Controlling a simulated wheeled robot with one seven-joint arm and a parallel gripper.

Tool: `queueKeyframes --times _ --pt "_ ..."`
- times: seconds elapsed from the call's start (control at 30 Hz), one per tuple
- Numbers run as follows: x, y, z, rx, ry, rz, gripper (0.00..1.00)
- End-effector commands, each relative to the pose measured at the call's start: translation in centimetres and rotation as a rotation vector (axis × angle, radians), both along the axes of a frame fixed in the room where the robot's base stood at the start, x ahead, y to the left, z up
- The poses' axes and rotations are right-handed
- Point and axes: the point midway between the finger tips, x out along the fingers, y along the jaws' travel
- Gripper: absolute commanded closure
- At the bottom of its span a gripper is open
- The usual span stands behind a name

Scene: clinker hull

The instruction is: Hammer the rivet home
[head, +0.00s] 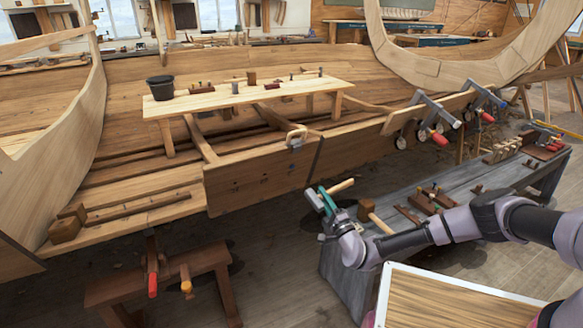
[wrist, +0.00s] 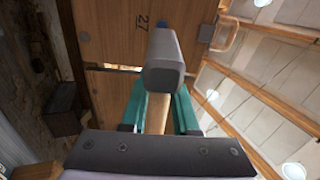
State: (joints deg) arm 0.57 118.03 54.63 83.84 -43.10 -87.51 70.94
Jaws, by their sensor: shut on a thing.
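My gripper (head: 327,200) is in front of the hull, below the lower edge of its planking and beside the grey bench. Its green fingers are shut on a hammer, whose wooden handle (wrist: 157,113) runs between them in the wrist view. The hammer's grey block head (wrist: 164,62) is beyond the fingertips, in front of a plank marked 27 (wrist: 112,35). A small blue spot (wrist: 162,24) shows just past the head; I cannot tell whether it is the rivet. In the head view, the hull plank (head: 250,185) has several small dark marks. I cannot make out the rivet there.
The grey bench (head: 345,270) holds a wooden mallet (head: 366,210) and several tools close to my arm. Clamps (head: 432,120) stick out from the hull at right. A low wooden stool (head: 160,280) stands at lower left. Open floor lies between stool and bench.

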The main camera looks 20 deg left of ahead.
Motion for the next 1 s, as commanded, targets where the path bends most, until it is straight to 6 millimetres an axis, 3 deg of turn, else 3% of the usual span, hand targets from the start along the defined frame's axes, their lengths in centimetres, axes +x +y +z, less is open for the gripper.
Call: queueKeyframes --times 0.17,0.57,1.0 --pt "-0.1 -0.2 0.0 0.002 -0.001 0.0 1.0" --pt "-2.7 -3.5 -1.5 0.002 -0.001 0.0 1.0" --pt "-2.8 -3.7 -1.6 0.002 -0.002 0.0 1.0"
